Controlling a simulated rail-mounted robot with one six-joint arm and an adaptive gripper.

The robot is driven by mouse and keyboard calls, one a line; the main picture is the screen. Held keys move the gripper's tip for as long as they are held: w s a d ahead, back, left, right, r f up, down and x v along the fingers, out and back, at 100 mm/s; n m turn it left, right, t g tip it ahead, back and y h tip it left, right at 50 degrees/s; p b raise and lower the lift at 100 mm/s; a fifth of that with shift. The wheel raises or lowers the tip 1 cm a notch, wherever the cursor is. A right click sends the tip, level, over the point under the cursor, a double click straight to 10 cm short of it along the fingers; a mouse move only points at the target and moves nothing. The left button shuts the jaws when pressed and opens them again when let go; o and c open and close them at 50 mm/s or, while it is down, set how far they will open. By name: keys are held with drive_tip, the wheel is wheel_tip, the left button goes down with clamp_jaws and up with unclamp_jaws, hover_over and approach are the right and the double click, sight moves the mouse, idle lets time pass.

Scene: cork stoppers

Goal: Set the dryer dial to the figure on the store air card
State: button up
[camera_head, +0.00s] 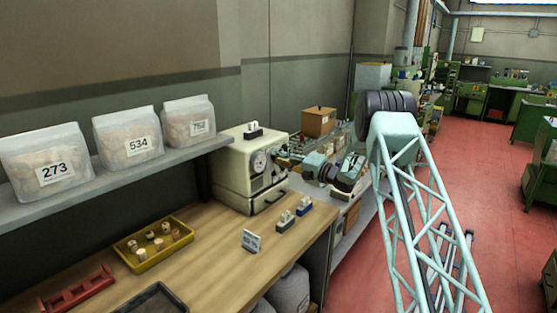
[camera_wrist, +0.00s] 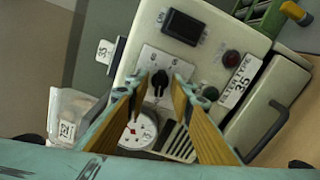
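The cream dryer (camera_head: 235,175) stands at the far end of the bench. In the wrist view, its panel carries a black dial knob (camera_wrist: 160,82) on a pale plate with small figures too blurred to read. The knob's bar lies roughly upright in that view. My gripper (camera_wrist: 158,88) is open, its two yellow fingers on either side of the knob with gaps visible; I cannot tell how deep they reach. In the head view, my gripper (camera_head: 284,157) is at the dryer's front. A small card (camera_head: 251,241) stands on the bench, its print unreadable; I cannot tell whether it is the store air card.
A gauge (camera_wrist: 138,130), switch (camera_wrist: 183,26), red lamp (camera_wrist: 233,57) and "FILTER TYPE 35" label (camera_wrist: 240,84) surround the dial. Bags marked 273 (camera_head: 55,168) and 534 (camera_head: 130,140) sit on the shelf. A yellow tray (camera_head: 135,265) holds several corks.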

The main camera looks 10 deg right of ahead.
drive_tip(key=c, duration=0.6)
drive_tip(key=shift+o, duration=0.2)
